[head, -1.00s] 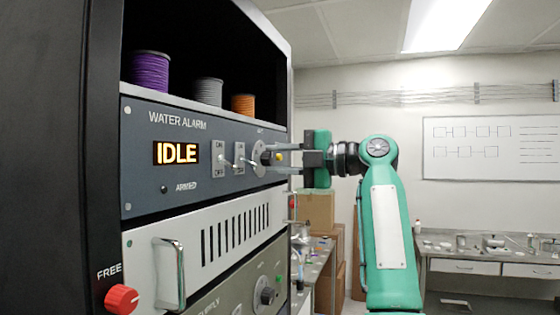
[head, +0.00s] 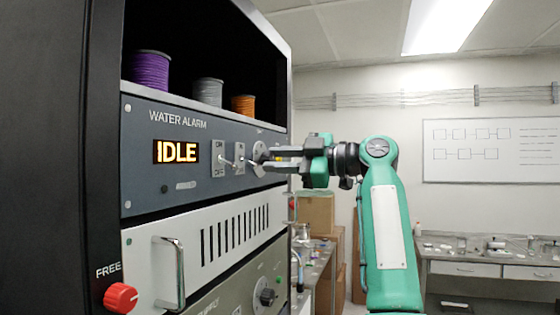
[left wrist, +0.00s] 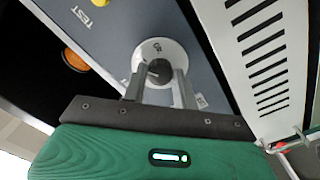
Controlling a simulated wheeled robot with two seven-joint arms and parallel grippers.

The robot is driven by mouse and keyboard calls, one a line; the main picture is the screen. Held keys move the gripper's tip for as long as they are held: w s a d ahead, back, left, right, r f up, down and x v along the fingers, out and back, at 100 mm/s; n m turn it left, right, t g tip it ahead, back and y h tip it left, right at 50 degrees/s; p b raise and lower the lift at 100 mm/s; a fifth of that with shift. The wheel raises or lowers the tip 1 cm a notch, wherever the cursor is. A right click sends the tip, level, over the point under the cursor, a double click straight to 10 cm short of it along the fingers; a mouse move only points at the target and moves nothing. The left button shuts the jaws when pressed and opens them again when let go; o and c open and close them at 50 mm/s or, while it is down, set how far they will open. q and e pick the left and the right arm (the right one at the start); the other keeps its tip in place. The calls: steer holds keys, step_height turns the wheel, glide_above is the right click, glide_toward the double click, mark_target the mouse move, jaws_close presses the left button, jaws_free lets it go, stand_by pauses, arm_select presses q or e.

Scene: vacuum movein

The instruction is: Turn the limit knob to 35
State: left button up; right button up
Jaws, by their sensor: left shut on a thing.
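A small dark knob (left wrist: 157,74) sits on a round pale dial plate (left wrist: 152,50) in the left wrist view. The plate also shows at the right end of the WATER ALARM panel in the head view (head: 259,150), with its small label too blurred to read. My left gripper (head: 270,158) reaches in from the right and is shut on the knob, its two fingers (left wrist: 160,73) on either side of it. The fingers hide much of the knob, and I cannot read its setting. The panel's display (head: 176,152) reads IDLE. My right gripper is not in view.
Two toggle switches (head: 228,160) stand just left of the dial. A yellow TEST button (left wrist: 100,2) is near it. Below are a metal handle (head: 171,275), a red FREE knob (head: 121,298) and a dark lower knob (head: 267,297). Wire spools (head: 150,70) stand on the shelf above.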

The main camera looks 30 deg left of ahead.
arm_select(q)
steer(key=shift+m, duration=0.3)
stand_by(0.4)
steer(key=o, duration=1)
steer(key=shift+c, duration=0.2)
steer(key=shift+w+d+f, duration=0.1)
steer(key=shift+d, duration=0.15)
steer(key=b+v, duration=0.4)
steer(key=v, duration=0.9)
steer(key=shift+d, duration=0.1)
